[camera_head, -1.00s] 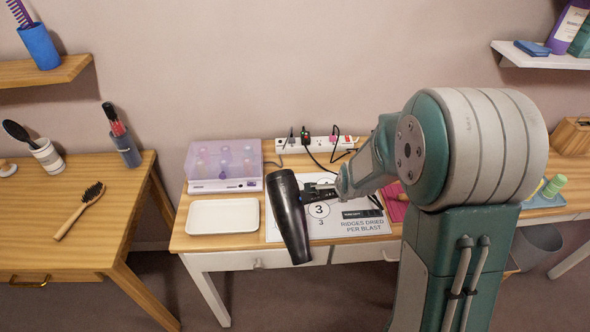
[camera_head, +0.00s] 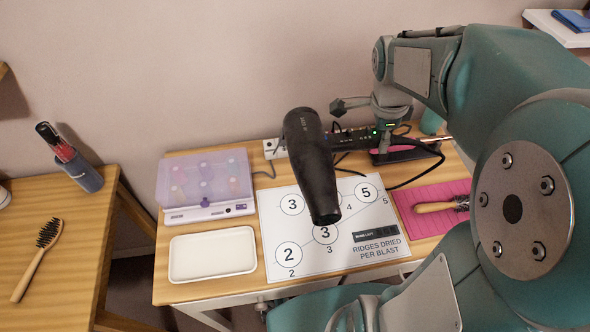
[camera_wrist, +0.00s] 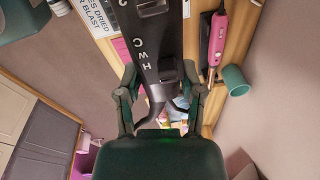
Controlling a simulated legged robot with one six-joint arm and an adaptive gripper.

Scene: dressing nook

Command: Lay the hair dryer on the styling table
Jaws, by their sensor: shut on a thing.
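A black hair dryer (camera_head: 311,160) hangs in the air over the styling table (camera_head: 162,285), its barrel slanting down in the head view. My gripper (camera_head: 340,122) is shut on the hair dryer's handle, right of the barrel. In the wrist view the hair dryer (camera_wrist: 160,60) runs up from between the two fingers (camera_wrist: 165,108). The table under it bears a white printed sheet (camera_head: 280,230) with numbered circles. Part of the sheet is hidden behind the dryer.
A white tray (camera_head: 250,262) and a purple clear-lidded case (camera_head: 205,185) stand at the table's left. A pink mat (camera_head: 415,222) with a brush (camera_head: 435,206) lies at the right. A pink styling tool (camera_wrist: 217,40) and cables are near the back. A wooden table (camera_head: 75,262) stands left.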

